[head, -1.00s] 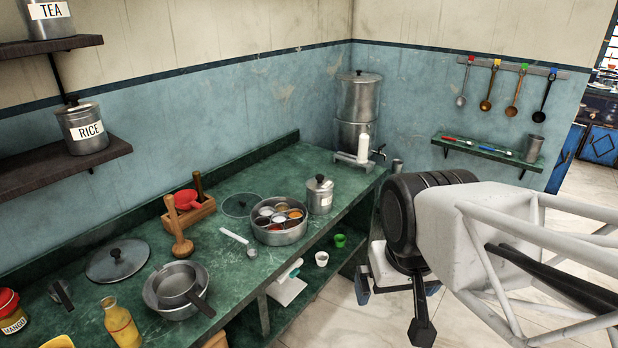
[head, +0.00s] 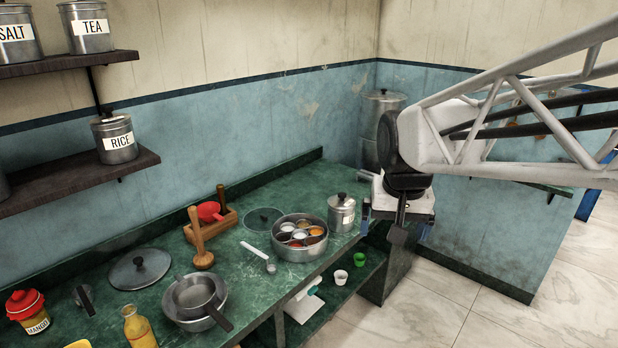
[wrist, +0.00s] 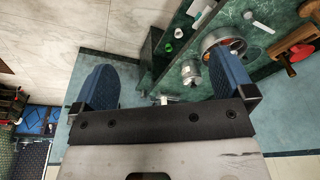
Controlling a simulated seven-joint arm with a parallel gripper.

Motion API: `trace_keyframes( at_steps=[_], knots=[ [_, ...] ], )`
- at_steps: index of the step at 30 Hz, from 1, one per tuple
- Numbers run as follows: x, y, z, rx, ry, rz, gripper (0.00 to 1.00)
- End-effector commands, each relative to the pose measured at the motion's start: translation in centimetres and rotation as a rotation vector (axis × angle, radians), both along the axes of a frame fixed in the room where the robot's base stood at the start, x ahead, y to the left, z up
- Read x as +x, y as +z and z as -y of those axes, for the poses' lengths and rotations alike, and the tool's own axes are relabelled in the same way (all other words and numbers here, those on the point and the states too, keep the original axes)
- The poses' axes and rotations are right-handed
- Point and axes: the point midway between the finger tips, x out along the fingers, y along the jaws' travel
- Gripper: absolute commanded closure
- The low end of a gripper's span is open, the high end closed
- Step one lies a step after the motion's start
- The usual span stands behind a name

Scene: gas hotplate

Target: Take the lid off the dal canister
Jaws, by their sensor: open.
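A steel canister with a dark-knobbed lid (head: 342,213) stands upright on the green counter, right of the round spice tin. Its lid is on; its white label is too small to read, so I cannot tell that it says dal. My gripper (head: 392,215) is open and empty, to the right of this canister and apart from it, off the counter's front edge. In the wrist view, my gripper's blue fingers (wrist: 165,82) are spread wide, and the canister (wrist: 190,72) shows beyond them, close to the right finger.
The spice tin (head: 300,238) is close left of the canister. A tall steel vessel (head: 378,120) stands behind at the corner, partly hidden by my arm. White and green cups (head: 341,277) sit on the lower shelf. The RICE canister (head: 116,139) is on the wall shelf.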

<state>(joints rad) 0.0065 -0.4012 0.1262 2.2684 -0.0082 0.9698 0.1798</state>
Motion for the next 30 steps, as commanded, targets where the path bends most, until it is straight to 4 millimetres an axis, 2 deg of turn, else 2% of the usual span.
trace_keyframes(
  at_steps=[1,15,23,30],
  knots=[
    [1.4,0.2,0.0,0.002,-0.012,-0.006,0.0],
    [14.1,0.6,0.0,0.024,-0.14,-0.047,0.0],
    [21.0,-0.5,-0.1,0.034,-0.211,-0.07,0.0],
    [27.4,-2.2,-0.1,0.04,-0.276,-0.092,0.0]
  ],
)
